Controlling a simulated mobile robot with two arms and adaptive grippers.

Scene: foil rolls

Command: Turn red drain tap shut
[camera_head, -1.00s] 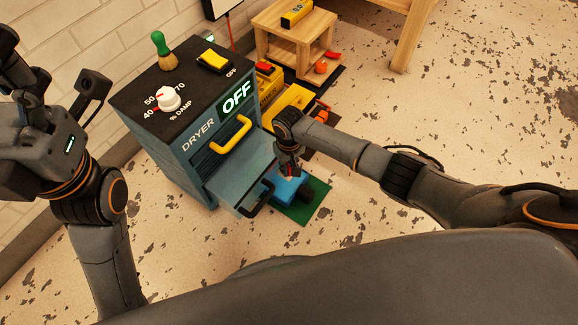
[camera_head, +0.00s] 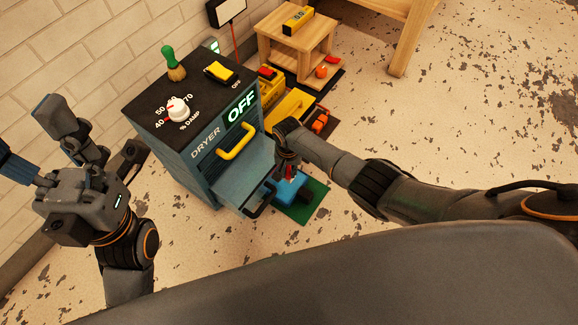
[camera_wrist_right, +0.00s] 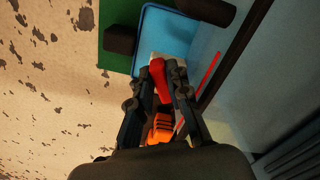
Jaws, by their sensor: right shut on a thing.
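The red drain tap (camera_wrist_right: 158,76) shows between the fingers of my right gripper (camera_wrist_right: 163,82) in the right wrist view. The gripper is shut on it. The tap sits at a pale fitting on the edge of a blue tray (camera_wrist_right: 167,35). In the head view the tap shows as a small red patch (camera_head: 290,173) under my right gripper (camera_head: 287,168), above the blue tray (camera_head: 288,188) at the dryer's foot. The fingers hide part of the tap. My left gripper (camera_head: 82,135) is raised at the left, fingers spread, apart from the dryer.
The dryer (camera_head: 180,140) stands beside the blue tray, with a yellow handle (camera_head: 236,142) and a lit OFF sign (camera_head: 241,105). A green mat (camera_head: 312,205) lies under the tray. A wooden stand (camera_head: 296,45) is behind. The floor at right is clear.

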